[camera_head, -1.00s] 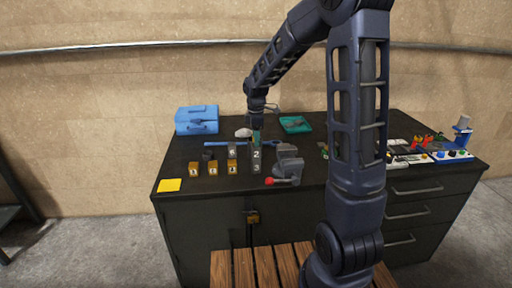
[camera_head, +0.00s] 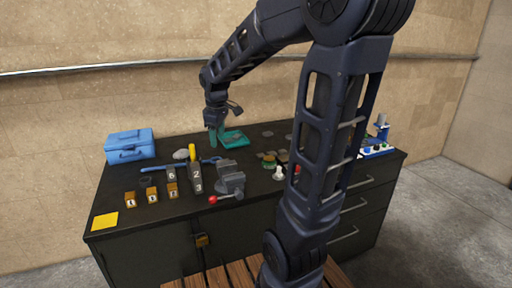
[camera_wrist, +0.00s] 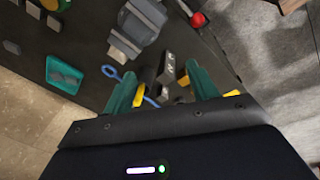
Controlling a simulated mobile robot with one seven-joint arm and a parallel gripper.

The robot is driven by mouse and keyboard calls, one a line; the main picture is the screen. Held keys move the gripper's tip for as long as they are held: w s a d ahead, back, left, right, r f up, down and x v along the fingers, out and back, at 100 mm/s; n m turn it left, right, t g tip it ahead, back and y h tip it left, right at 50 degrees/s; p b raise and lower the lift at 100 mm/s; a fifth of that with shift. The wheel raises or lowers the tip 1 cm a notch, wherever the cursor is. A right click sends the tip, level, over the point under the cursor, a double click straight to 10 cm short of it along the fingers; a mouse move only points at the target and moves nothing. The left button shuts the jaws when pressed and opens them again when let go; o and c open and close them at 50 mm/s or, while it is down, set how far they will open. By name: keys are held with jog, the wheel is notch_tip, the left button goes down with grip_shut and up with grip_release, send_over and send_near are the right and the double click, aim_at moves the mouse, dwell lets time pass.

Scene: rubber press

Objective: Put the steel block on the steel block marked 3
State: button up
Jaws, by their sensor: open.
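Grey steel blocks stand left of the vise. The block marked 2 (camera_head: 196,174) shows directly above the block marked 3 (camera_head: 198,188) in the head view, touching it in the picture; I cannot tell surely whether it rests on it or stands behind it. A block marked 6 (camera_head: 171,174) stands to their left. My gripper (camera_head: 214,136) has teal fingers, is open and empty, and hangs above the far part of the bench, behind the blocks. In the wrist view, dark steel blocks (camera_wrist: 168,66) show beyond and between the fingertips.
The grey vise (camera_head: 230,178) with a red-tipped handle stands close right of the blocks. Several brass blocks (camera_head: 152,194) stand in front left. A yellow screwdriver handle (camera_head: 192,152), blue wrench (camera_head: 180,166), teal tray (camera_head: 236,138) and blue toolbox (camera_head: 130,144) lie behind.

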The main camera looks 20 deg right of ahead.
jog(key=s+d+r+m+t, duration=0.1)
jog(key=s+d+m, duration=0.3)
jog(key=s, duration=0.5)
jog(key=s+d+m+t, duration=0.1)
jog(key=s+d+m, duration=0.3)
jog(key=s+m, duration=0.2)
jog(key=s, duration=0.2)
jog(key=shift+s+r+m+t, duration=0.35)
jog(key=shift+r+m+t, duration=0.05)
